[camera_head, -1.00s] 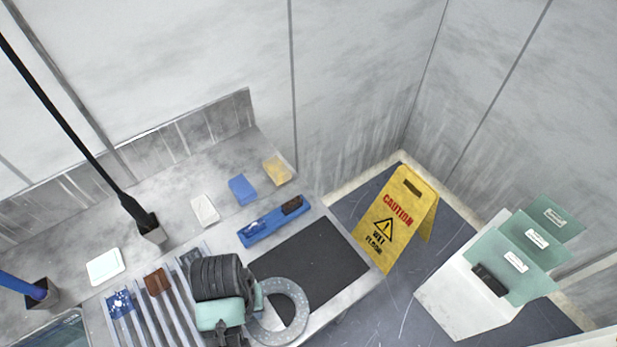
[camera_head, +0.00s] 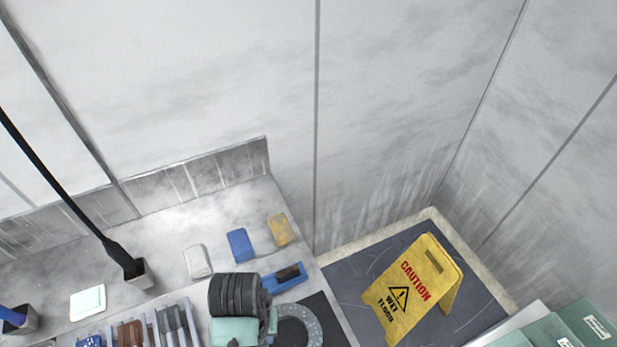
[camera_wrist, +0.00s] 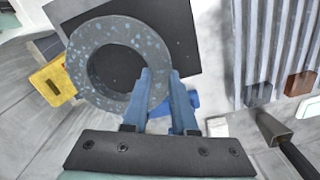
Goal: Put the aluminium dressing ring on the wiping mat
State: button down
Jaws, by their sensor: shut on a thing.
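The aluminium dressing ring (camera_wrist: 88,72) is a grey speckled ring. My gripper (camera_wrist: 158,88) is shut on its rim in the wrist view, with blue fingers on the near side of the ring. The ring also shows in the head view (camera_head: 312,322) at the bottom edge, partly hidden by my wrist. The wiping mat (camera_wrist: 180,35) is a flat black sheet behind the ring in the wrist view. In the head view only a corner of the mat (camera_head: 326,306) shows. The ring appears to be above the mat; the gap cannot be told.
A blue tray (camera_head: 285,282) with a brown block lies by the mat. Blue (camera_head: 239,244), yellow (camera_head: 280,229) and white (camera_head: 197,261) blocks lie behind. A ribbed rack (camera_head: 175,325) stands left. A yellow caution sign (camera_head: 412,285) stands on the floor at right.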

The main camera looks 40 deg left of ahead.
jog(key=shift+w, duration=0.4)
jog(key=shift+s, duration=0.25)
notch_tip(320, 180, down, 10)
jog(key=shift+r+p, duration=0.1)
jog(key=shift+p, duration=0.3)
jog(key=shift+s, duration=0.1)
jog(key=c, duration=0.7)
grip_release()
notch_tip(320, 180, up, 12)
